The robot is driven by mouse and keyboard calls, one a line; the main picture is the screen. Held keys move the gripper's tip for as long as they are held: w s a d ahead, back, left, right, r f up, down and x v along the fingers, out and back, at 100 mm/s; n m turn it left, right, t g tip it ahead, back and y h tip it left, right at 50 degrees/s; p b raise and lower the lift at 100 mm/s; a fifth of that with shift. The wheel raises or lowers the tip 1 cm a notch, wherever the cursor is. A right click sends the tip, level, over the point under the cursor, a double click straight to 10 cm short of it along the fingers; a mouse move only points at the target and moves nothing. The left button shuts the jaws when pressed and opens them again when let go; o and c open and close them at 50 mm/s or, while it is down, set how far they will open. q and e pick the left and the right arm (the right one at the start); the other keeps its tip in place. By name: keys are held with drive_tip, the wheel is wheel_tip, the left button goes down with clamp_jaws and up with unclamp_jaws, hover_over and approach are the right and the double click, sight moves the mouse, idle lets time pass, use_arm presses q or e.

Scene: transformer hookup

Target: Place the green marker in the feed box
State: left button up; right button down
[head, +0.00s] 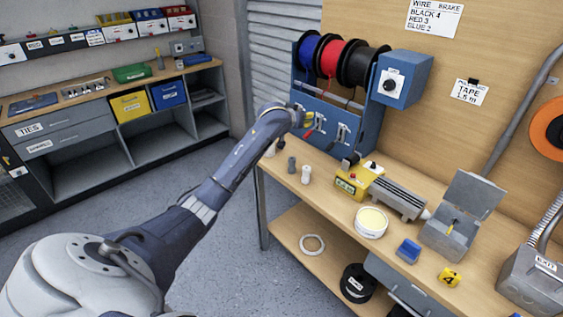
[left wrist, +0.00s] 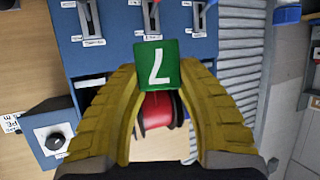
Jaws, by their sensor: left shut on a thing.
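My left gripper (left wrist: 158,75) is shut on the green marker (left wrist: 155,63), a small green block with a white character on its face. The marker sits between the yellow fingertips. In the head view my left gripper (head: 308,119) is in front of the blue wire-spool rack (head: 330,122), and the marker is too small to make out there. A grey box with a raised lid (head: 450,238) stands on the right part of the bench, with a small yellow thing inside. I read no feed label on it. My right gripper is not in view.
On the wooden bench (head: 330,195) are a yellow device (head: 352,182), a round cream-topped tub (head: 371,222), a blue block (head: 408,250) and a yellow marker with a 4 (head: 449,277). A grey EXIT box (head: 535,280) stands at far right. The rack's red spool (left wrist: 157,112) hangs beyond my fingers.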

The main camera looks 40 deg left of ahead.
use_arm(q)
drive_tip(key=shift+a, duration=0.45)
drive_tip(key=shift+s+a+f, duration=0.15)
drive_tip(key=shift+a+f, duration=0.05)
drive_tip(key=shift+f, duration=0.1)
wheel_tip(320, 180, down, 19)
drive_tip(key=shift+a+f, duration=0.1)
drive_tip(key=shift+f, duration=0.15)
drive_tip(key=o, duration=0.6)
drive_tip(key=shift+o, duration=0.2)
